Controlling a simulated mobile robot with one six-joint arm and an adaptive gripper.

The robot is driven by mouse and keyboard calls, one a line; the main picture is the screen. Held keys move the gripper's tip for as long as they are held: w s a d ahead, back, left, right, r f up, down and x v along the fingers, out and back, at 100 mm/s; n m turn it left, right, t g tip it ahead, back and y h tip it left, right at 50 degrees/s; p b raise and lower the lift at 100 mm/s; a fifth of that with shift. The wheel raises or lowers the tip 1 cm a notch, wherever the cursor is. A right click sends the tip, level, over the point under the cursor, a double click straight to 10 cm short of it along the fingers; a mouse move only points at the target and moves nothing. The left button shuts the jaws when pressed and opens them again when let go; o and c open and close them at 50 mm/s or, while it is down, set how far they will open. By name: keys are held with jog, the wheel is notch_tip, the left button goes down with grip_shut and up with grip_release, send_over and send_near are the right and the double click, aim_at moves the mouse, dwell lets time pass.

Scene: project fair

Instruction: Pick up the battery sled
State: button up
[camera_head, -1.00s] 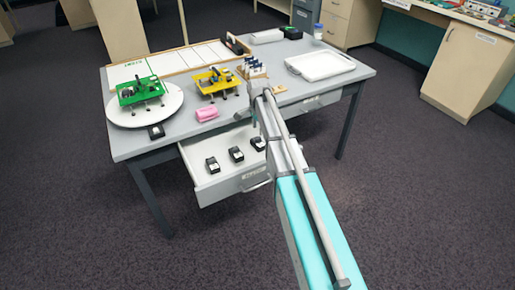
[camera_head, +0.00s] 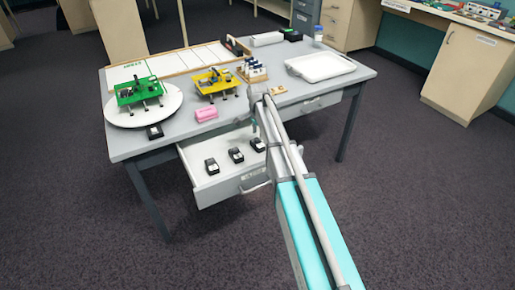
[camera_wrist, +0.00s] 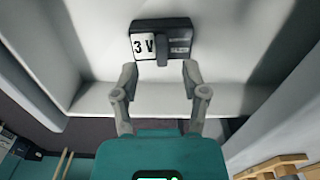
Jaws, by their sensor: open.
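A black battery sled (camera_wrist: 162,38) with a white "3 V" label lies in the drawer, just ahead of my gripper (camera_wrist: 160,72) in the wrist view. My gripper is open and its fingertips point toward the sled; I cannot tell whether they touch it. In the head view, black sleds with pale tops lie in the open drawer: a left one (camera_head: 212,166), a middle one (camera_head: 236,155) and a right one (camera_head: 258,144). My gripper is largely hidden by my arm there, near the right one.
The drawer (camera_head: 225,185) is pulled out below the grey table (camera_head: 130,140). Another black block (camera_head: 154,132) sits at the table's front left. A green model (camera_head: 138,92) on a white disc, a yellow model (camera_head: 216,85), a pink block (camera_head: 206,114) and a white tray (camera_head: 320,66) stand on top.

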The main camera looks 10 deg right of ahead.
aim_at(258, 139)
jog(key=shift+f+b, duration=1.4)
jog(key=shift+f, duration=0.25)
grip_shut()
